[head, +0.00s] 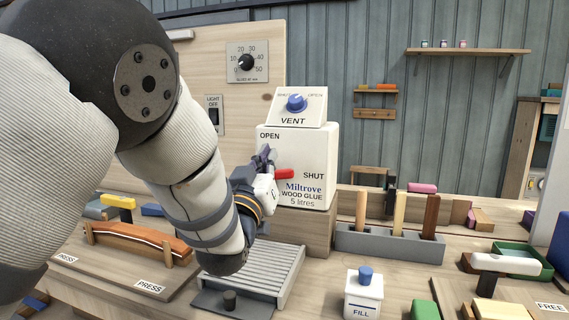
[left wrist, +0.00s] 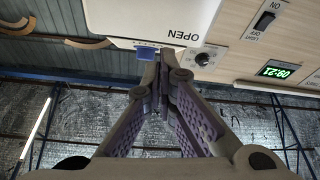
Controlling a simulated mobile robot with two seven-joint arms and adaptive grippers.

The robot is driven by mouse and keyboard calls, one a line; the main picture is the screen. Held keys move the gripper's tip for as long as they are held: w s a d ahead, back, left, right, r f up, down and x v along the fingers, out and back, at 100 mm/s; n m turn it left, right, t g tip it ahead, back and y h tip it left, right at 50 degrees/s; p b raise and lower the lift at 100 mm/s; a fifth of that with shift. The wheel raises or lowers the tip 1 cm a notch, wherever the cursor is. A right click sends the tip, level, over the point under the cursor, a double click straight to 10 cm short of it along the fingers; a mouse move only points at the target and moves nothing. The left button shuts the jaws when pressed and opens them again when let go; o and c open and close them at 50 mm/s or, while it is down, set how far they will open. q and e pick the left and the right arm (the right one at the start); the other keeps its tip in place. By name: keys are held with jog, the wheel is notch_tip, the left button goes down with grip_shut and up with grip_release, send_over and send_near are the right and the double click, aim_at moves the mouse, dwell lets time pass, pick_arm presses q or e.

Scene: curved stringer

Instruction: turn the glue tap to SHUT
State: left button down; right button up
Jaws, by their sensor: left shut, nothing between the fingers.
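The glue tap's red handle (head: 285,174) is on the front of the white Miltrove wood glue box (head: 317,150). It lies roughly level, its free end to the right beside the SHUT label; the OPEN label is at the upper left. My left gripper (head: 264,156) is shut and empty, with its fingers pointing up just left of the handle; I cannot tell whether they touch it. In the left wrist view the closed fingers (left wrist: 160,58) reach towards the upside-down box (left wrist: 155,18), and the red handle is hidden. My right gripper is not in view.
A blue VENT knob (head: 296,103) sits above the box. A slatted grey rack (head: 262,270) lies below my left arm. A grey holder (head: 388,242) with upright wooden pieces and a white FILL bottle (head: 363,296) stand to the right. A curved wooden press piece (head: 135,240) lies left.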

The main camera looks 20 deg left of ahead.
pick_arm(q)
jog(key=r, duration=0.1)
send_over(278, 174)
jog(key=s, duration=0.2)
jog(key=shift+w+d+f+b, duration=0.1)
jog(key=shift+d+f+b, duration=0.15)
jog(key=shift+f, duration=0.55)
jog(key=shift+w+d+f+b, duration=0.15)
jog(key=shift+d+f, duration=0.1)
jog(key=shift+f, duration=0.55)
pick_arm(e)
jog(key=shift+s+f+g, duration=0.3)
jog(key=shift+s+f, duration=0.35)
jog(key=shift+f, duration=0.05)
pick_arm(q)
jog(key=shift+s, duration=0.1)
